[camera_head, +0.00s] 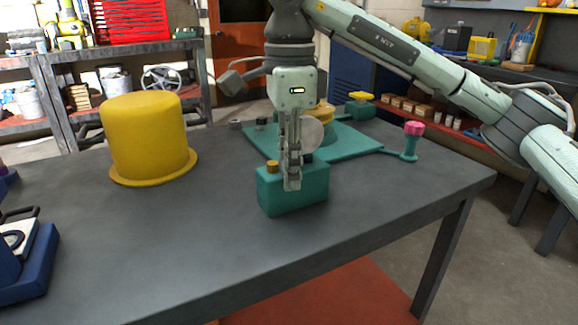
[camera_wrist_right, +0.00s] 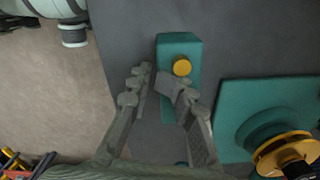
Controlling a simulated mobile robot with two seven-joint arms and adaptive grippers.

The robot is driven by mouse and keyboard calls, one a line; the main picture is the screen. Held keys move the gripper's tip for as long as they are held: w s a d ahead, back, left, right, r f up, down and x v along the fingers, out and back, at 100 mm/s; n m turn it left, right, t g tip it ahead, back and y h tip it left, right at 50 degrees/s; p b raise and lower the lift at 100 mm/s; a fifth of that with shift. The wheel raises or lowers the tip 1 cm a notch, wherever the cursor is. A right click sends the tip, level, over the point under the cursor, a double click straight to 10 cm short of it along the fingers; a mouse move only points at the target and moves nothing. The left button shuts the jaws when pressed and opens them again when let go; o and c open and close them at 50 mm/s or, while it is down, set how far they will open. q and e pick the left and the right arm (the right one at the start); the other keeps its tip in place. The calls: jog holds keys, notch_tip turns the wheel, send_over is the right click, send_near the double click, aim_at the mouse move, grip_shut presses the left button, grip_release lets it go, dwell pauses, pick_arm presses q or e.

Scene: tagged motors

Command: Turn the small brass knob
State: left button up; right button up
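The small brass knob (camera_head: 272,166) sits on the top left of a teal box (camera_head: 300,199) on the dark table. It also shows in the right wrist view (camera_wrist_right: 182,67) as a round yellow cap on the box. My right gripper (camera_head: 292,186) points down at the box, just right of the knob in the head view. In the right wrist view its fingers (camera_wrist_right: 153,78) are apart with nothing between them. The knob lies beside the right-hand fingertip, outside the gap. The fingers hide part of the box. My left gripper is in neither view.
Behind the box is a teal plate (camera_head: 345,142) with a yellow reel and a pink-knobbed post (camera_head: 413,140). A large yellow cylinder (camera_head: 148,140) stands left. A dark blue device (camera_head: 35,262) is at the left edge. The table's front middle is clear.

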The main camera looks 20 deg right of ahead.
jog(key=o, duration=0.3)
jog(key=shift+r, duration=0.1)
